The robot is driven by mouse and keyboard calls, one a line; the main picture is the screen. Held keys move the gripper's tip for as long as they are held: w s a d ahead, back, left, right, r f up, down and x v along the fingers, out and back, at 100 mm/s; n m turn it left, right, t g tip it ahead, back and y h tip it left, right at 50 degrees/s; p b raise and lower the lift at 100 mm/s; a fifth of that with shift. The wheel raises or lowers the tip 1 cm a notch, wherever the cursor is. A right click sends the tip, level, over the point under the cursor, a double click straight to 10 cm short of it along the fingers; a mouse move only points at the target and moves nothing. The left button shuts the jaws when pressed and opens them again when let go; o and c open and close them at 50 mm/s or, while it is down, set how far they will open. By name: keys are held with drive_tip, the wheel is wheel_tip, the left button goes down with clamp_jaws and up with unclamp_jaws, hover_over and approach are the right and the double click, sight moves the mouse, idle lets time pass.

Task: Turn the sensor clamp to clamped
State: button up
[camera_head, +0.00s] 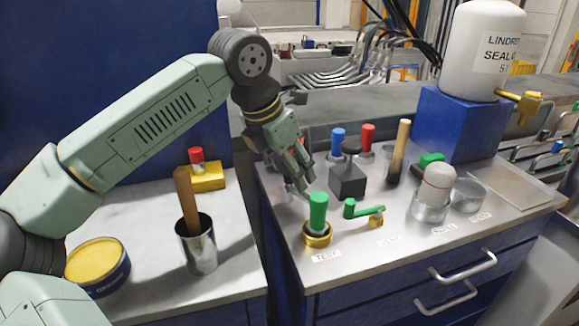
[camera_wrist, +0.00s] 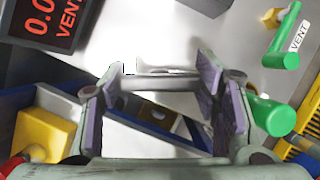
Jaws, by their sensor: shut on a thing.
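My gripper (camera_head: 302,186) reaches down over the left edge of the right-hand counter, beside a green-handled brass fitting labelled TEST. In the wrist view my gripper's two fingers (camera_wrist: 162,90) stand on either side of a smooth grey metal bar (camera_wrist: 160,82), which seems to be the handle of the sensor clamp. The fingers are shut on it at its ends. In the head view the clamp is mostly hidden behind my gripper. I cannot read the clamp's position or any clamped mark.
The green TEST handle (camera_head: 318,212) stands close right of my gripper. A green VENT lever (camera_head: 364,210) lies beyond it. A black block (camera_head: 348,180) stands behind. A steel cup (camera_head: 197,246) and yellow block (camera_head: 208,176) are on the left counter. A gap separates the counters.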

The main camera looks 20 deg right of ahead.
drive_tip(key=shift+m+g+p, duration=0.3)
drive_tip(key=shift+m+g, duration=0.2)
drive_tip(key=shift+m, duration=0.8)
drive_tip(key=o, duration=1.2)
drive_tip(key=shift+c, duration=0.2)
drive_tip(key=w+v, duration=0.1)
drive_tip(key=v, duration=1.1)
drive_tip(key=shift+s, duration=0.45)
drive_tip(key=shift+a, duration=0.1)
